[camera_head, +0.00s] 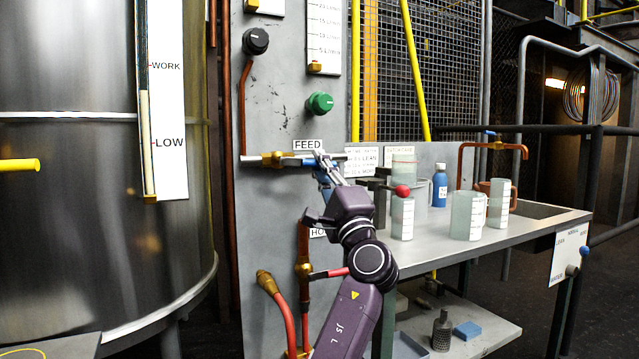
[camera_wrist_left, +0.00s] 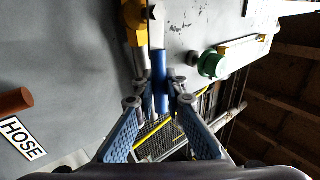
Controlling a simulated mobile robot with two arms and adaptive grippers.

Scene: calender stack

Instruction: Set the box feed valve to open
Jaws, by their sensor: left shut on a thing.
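The feed valve has a brass body (camera_head: 272,160) on the grey panel, just below the FEED label (camera_head: 307,145). Its blue lever (camera_head: 298,161) points to the right, roughly level and in line with the short pipe entering from the left. My left gripper (camera_head: 326,168) is shut on the lever's outer end. In the left wrist view the blue lever (camera_wrist_left: 159,72) runs between the fingertips of the gripper (camera_wrist_left: 159,100), with the yellow brass body (camera_wrist_left: 140,20) beyond. The gripper hides the lever's tip in the head view. My right gripper is not in view.
A HOSE label (camera_wrist_left: 22,138) and a red-handled valve (camera_head: 330,272) are below. A green knob (camera_head: 320,103) and a black knob (camera_head: 255,41) are above. A steel tank (camera_head: 100,220) stands left; a bench (camera_head: 540,217) with beakers and a blue bottle (camera_head: 440,185) stands right.

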